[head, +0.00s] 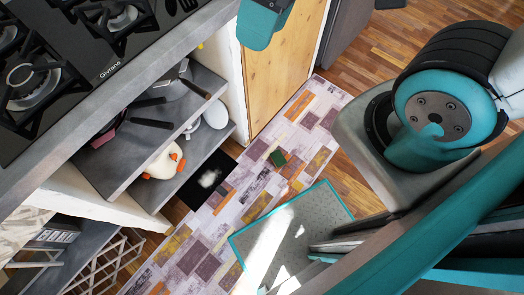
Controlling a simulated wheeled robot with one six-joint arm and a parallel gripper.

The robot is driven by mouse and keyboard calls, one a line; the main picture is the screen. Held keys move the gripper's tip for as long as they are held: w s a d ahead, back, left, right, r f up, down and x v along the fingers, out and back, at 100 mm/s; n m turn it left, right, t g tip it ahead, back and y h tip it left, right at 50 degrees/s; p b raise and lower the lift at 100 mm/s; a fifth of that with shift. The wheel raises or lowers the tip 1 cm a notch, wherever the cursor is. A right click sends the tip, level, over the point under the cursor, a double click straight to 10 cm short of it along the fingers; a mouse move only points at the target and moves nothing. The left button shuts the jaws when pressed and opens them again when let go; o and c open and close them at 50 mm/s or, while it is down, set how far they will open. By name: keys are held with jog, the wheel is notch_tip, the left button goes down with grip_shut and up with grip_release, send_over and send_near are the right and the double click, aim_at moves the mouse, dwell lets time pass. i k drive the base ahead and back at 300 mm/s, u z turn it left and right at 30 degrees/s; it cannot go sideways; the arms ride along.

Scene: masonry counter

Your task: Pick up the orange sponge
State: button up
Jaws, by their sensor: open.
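No object can be clearly made out as the orange sponge in the head view. A small block, green on top with a reddish edge (278,158), lies on the patterned rug (205,225); it is too small to tell whether it is a sponge. My gripper's fingers do not show. A teal part of my arm enters at the top edge, and a large teal joint of mine fills the right side.
A dark gas hob (75,55) sits on the grey counter at upper left. Open shelves below hold pans (150,123) and a white rounded item with orange parts (163,163). A wooden door panel (278,55) stands beyond. The rug strip between is mostly clear.

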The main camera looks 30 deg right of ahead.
aim_at(277, 158)
jog(key=u, duration=0.25)
jog(key=k, duration=0.75)
jog(key=z, duration=1.5)
jog(key=i, duration=0.85)
jog(key=u, duration=2.4)
